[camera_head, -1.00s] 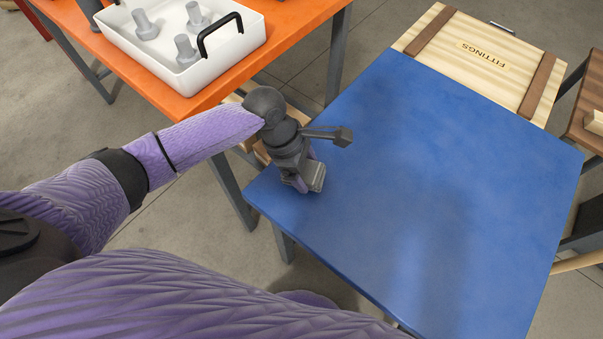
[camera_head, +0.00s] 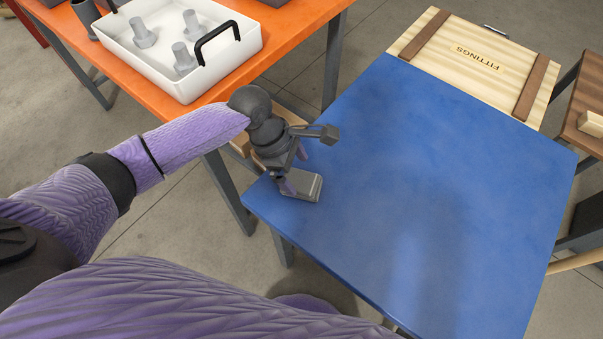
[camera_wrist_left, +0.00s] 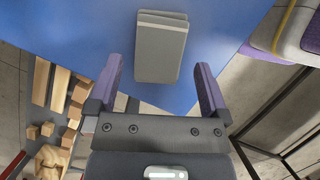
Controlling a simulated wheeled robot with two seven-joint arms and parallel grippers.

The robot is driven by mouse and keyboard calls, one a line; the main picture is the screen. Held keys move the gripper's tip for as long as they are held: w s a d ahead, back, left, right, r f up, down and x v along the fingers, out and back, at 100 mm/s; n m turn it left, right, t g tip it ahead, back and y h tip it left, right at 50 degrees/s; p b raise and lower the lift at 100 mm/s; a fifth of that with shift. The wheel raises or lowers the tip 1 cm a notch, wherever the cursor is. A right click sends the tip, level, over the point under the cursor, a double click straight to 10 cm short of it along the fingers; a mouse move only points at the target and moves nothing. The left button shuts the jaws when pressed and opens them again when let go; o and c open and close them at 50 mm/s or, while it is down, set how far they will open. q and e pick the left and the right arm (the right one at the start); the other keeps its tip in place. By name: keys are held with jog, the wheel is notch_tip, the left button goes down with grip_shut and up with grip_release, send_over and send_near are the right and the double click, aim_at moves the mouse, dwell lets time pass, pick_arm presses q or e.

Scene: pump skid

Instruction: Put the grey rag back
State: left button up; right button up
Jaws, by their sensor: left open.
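The grey rag (camera_head: 305,189) lies folded and flat on the blue table top (camera_head: 430,190), near its left corner. It also shows in the left wrist view (camera_wrist_left: 160,52), lying on the blue surface beyond the fingers. My left gripper (camera_head: 294,170) is open, with its purple fingers apart. It is just above and beside the rag, at its left end. In the left wrist view nothing is gripped between the fingers. The gripper hides a small part of the rag in the head view. My right gripper is not in view.
A wooden box lid marked FITTINGS (camera_head: 478,62) is at the far end of the blue table. An orange table (camera_head: 290,45) at the upper left bears a white tray (camera_head: 225,62) with several grey bolt-like parts. The blue table's middle is clear.

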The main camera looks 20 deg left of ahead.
pick_arm(q)
jog(key=p+v, duration=0.2)
jog(key=v, duration=0.5)
jog(key=shift+r+p, duration=0.4)
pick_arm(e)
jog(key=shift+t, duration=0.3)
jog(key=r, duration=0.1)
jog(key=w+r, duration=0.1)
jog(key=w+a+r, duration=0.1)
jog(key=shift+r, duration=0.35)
pick_arm(q)
jog(key=shift+a, duration=0.15)
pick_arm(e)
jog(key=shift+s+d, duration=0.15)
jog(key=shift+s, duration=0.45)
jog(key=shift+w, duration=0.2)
